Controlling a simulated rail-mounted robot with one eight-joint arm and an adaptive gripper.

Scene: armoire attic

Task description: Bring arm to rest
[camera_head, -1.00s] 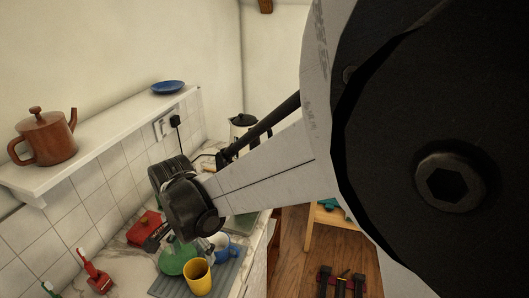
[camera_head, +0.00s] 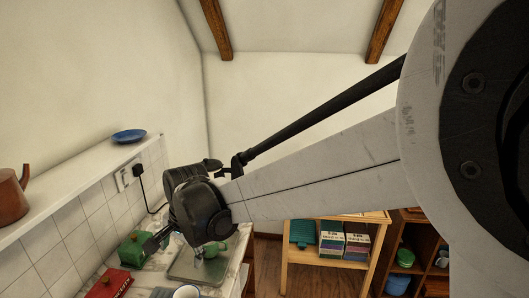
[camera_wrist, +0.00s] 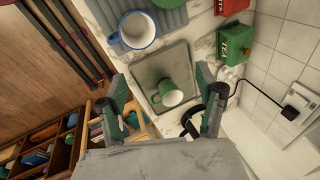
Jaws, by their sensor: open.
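My gripper (camera_wrist: 164,92) is open in the wrist view, its two green-and-dark fingers wide apart with nothing held. A green mug (camera_wrist: 176,84) with a pale inside is seen between and beyond the fingers, on a grey tray (camera_wrist: 150,70). The mug also shows in the head view (camera_head: 215,251), partly covered by my wrist; the tray (camera_head: 186,270) is beneath it. My arm reaches down and left across the head view from the right edge. The fingertips are hard to make out there.
A green TEA tin (camera_wrist: 235,45) and a red tin (camera_wrist: 229,5) stand by the tiled wall. A shelf (camera_head: 82,180) holds a blue plate (camera_head: 129,135). A wooden bookcase (camera_head: 336,218) stands beyond.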

